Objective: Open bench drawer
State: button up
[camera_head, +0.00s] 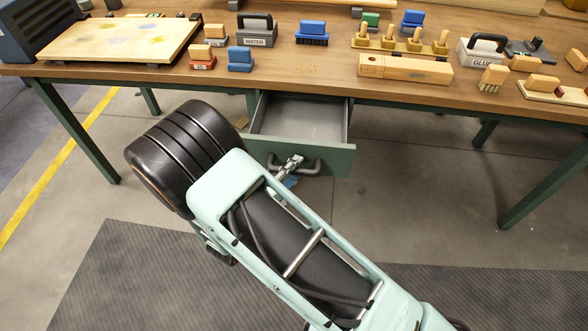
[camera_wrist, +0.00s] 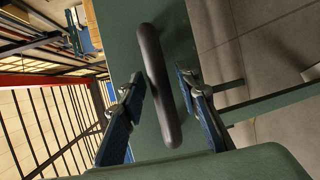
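The bench drawer (camera_head: 338,160) is green-fronted with a grey inside. It is pulled out from under the bench (camera_head: 215,78), and its interior looks empty. A dark bar handle (camera_head: 314,168) is on its front. In the wrist view the handle (camera_wrist: 157,85) runs nearly upright across the green drawer front (camera_wrist: 128,40). My gripper (camera_head: 290,163) is at the handle. In the wrist view my gripper (camera_wrist: 160,80) has one blue finger on each side of the handle, with a gap visible on the right side. My arm hides part of the floor below.
The bench top holds a pale board (camera_head: 120,40), a WATER holder (camera_head: 257,30), a GLUE holder (camera_head: 482,50), a wooden block (camera_head: 405,69) and several brushes. Green bench legs (camera_head: 545,185) stand left and right. The floor right of the drawer is clear.

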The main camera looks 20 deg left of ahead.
jog(key=v, duration=1.2)
jog(key=shift+a, duration=0.1)
dwell(0.4)
